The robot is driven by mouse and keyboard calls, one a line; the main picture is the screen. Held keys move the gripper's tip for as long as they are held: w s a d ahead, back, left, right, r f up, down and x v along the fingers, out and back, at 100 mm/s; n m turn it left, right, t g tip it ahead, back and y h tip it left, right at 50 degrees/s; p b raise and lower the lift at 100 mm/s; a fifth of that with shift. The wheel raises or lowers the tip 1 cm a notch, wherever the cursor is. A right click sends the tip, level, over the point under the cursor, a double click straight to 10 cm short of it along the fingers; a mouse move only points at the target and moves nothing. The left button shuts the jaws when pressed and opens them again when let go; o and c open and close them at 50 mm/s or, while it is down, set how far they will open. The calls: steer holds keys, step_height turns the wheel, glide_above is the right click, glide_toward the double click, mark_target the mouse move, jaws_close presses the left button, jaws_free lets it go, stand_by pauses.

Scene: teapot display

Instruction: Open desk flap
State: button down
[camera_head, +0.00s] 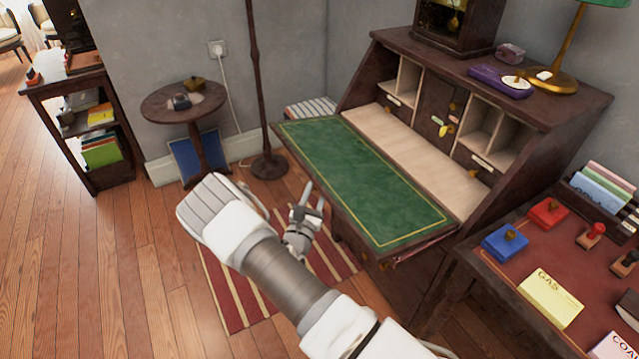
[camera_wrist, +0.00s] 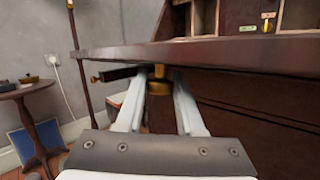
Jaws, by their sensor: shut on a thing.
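The desk flap (camera_head: 360,180) is folded down and lies about level, its green leather face with a gold border turned up. The writing desk (camera_head: 540,90) stands open behind it, with its cubbyholes showing. My gripper (camera_head: 312,196) is under the flap's front edge. In the wrist view my gripper (camera_wrist: 160,76) has its two fingers on either side of a brass knob (camera_wrist: 159,88) below the flap edge (camera_wrist: 200,52), and is shut on it. A dark bar with a small brass knob (camera_wrist: 95,79) sticks out under the flap at the left.
A round side table (camera_head: 160,105) and a thin lamp pole (camera_head: 258,100) stand left of the desk. A red-topped table (camera_head: 500,270) with stamps and papers is close at the right. A striped rug (camera_head: 235,290) lies below my arm. The floor at the left is clear.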

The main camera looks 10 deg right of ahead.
steer(key=shift+r, duration=0.7)
steer(key=c, duration=0.5)
jaws_free()
steer(key=shift+c, duration=0.2)
steer(key=shift+s+a+f, duration=0.2)
steer(key=shift+s+a, duration=0.15)
steer(key=p+v, duration=0.1)
steer(key=v, duration=1.5)
steer(key=shift+s+p, duration=0.2)
steer(key=shift+p, duration=0.2)
steer(key=shift+a+f, duration=0.1)
steer(key=shift+f, duration=0.05)
